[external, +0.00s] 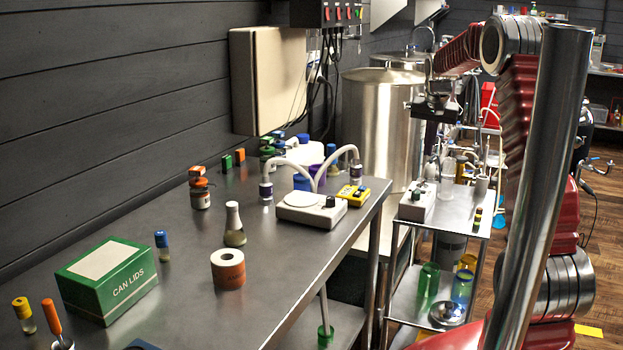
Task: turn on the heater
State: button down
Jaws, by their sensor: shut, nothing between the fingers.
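No label in view marks the heater, so I cannot tell for certain which thing it is. A white box with a dark knob (416,203) stands on the steel cart. Another white device with a dark knob (312,208) stands on the steel table. My gripper (437,112) is small and dark in this view, in front of the steel tank and above the cart. It is shut and holds nothing. Its fingertips are hard to make out. It looks apart from the knobs and switches.
The steel table (200,265) carries a green can-lids box (107,280), a flask (234,225), an orange tape roll (228,268) and a yellow meter (353,195). Steel tanks (380,130) stand behind. Glassware crowds the cart (455,215). A beige cabinet (268,80) hangs on the wall.

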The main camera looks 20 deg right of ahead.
jog(key=shift+w+d+r+m, duration=0.1)
jog(key=shift+w+r+m, duration=0.15)
jog(key=shift+r+m, duration=0.25)
send_near(417, 189)
jog(key=x, duration=0.5)
jog(key=shift+d, duration=0.25)
jog(key=shift+w+a+f, duration=0.1)
jog(key=shift+w+f, duration=0.1)
jog(key=shift+f, duration=0.3)
